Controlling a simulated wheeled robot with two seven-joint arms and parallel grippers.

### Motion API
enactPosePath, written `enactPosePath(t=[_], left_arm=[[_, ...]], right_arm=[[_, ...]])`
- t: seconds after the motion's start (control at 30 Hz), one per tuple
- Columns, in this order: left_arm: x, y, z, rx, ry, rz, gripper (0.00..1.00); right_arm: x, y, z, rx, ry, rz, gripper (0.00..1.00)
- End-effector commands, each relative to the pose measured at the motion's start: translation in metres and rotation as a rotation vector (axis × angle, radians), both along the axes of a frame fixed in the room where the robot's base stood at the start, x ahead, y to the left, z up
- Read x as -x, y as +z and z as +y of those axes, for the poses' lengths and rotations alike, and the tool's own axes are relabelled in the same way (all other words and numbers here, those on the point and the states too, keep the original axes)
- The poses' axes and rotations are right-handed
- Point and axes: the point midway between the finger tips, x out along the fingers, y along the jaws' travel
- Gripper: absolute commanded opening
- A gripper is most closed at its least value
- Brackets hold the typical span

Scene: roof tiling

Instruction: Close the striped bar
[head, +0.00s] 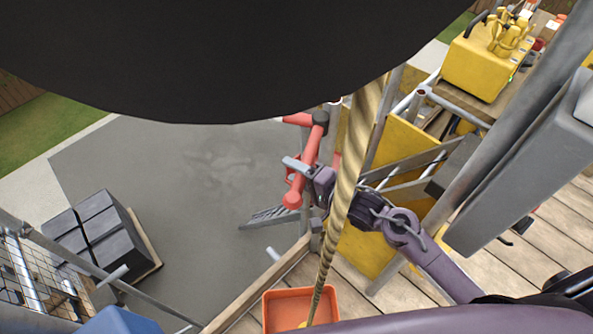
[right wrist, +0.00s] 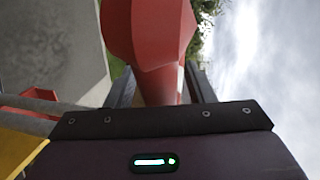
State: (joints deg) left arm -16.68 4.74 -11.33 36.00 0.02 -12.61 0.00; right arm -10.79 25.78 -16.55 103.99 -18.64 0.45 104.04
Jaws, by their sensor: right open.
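A red bar (head: 311,150) with thick rounded ends stands out at the scaffold's edge, in the middle of the head view. I see no stripes on it from here. My right gripper (head: 303,180) is at the bar's lower part, with its jaws open. In the right wrist view the red bar (right wrist: 150,40) runs in between the two dark fingers, and the jaws are apart around it. Whether a finger touches it I cannot tell. My left gripper is not in view.
A rope (head: 352,175) hangs in front of my right gripper. An orange bin (head: 275,312) stands on the planks below. Yellow panels (head: 405,148) and scaffold tubes are close on the right. A stack of dark blocks (head: 98,228) lies on the ground at left.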

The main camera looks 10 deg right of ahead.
Motion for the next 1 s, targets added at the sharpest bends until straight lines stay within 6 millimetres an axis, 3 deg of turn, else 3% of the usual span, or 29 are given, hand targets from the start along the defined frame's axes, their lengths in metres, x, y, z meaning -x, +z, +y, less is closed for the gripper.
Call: enactPosePath(t=[0.07, 0.43, 0.67, 1.0], left_arm=[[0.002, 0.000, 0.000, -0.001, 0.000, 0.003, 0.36], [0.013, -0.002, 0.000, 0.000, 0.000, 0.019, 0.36], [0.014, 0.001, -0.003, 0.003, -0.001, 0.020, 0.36], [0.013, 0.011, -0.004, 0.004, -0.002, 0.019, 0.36]], right_arm=[[0.000, 0.000, 0.000, 0.000, 0.000, 0.000, 0.47], [0.000, 0.000, 0.000, 0.001, 0.000, 0.001, 0.00], [0.002, 0.000, -0.004, 0.004, 0.022, 0.000, 0.00], [0.019, -0.001, -0.040, 0.004, 0.252, 0.001, 0.00]])
